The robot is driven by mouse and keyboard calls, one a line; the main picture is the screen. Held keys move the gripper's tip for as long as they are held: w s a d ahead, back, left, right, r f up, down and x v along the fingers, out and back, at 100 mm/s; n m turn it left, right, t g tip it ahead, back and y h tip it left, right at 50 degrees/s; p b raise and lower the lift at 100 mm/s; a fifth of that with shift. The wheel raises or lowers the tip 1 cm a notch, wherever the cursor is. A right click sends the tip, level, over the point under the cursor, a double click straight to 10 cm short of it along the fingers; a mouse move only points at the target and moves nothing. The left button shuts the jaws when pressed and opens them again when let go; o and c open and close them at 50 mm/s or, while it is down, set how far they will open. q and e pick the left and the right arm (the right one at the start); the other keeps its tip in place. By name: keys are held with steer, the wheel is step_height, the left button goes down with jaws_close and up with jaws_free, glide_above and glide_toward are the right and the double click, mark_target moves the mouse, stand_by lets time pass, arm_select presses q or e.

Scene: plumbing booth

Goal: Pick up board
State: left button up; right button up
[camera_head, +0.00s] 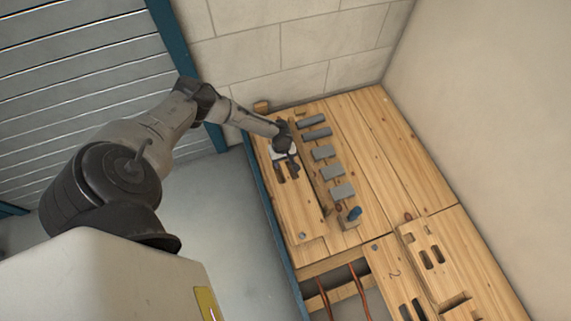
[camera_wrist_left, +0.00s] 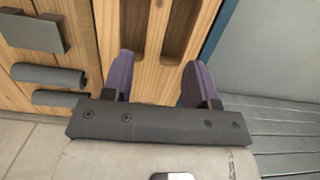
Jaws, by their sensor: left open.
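A long wooden board (camera_head: 300,207) with slots lies along the left side of the wooden bench top. The board also shows in the wrist view (camera_wrist_left: 137,42), with two long slots near its end. My left gripper (camera_head: 287,165) is over the far, slotted end of the board. In the wrist view my left gripper (camera_wrist_left: 158,80) has its two purple fingers spread, one on each side of the slotted part, with nothing held between them. I cannot tell whether the fingers touch the board. My right gripper is not in view.
Copper pipes (camera_head: 324,296) show in an opening below. Another slotted board (camera_head: 455,265) lies lower right. Walls (camera_head: 310,45) rise behind and right.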

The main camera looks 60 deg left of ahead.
mark_target(285, 171)
arm_select(q)
steer(key=shift+f+b, duration=0.3)
steer(key=shift+f, duration=0.6)
steer(key=f+b, duration=0.2)
steer(key=d+f+b, duration=0.1)
steer(key=b, duration=0.1)
steer(key=shift+w+f, duration=0.2)
steer(key=shift+f, duration=0.15)
steer(key=shift+f+b, duration=0.5)
steer(key=shift+f, duration=0.2)
steer(key=shift+c, duration=0.4)
jaws_close()
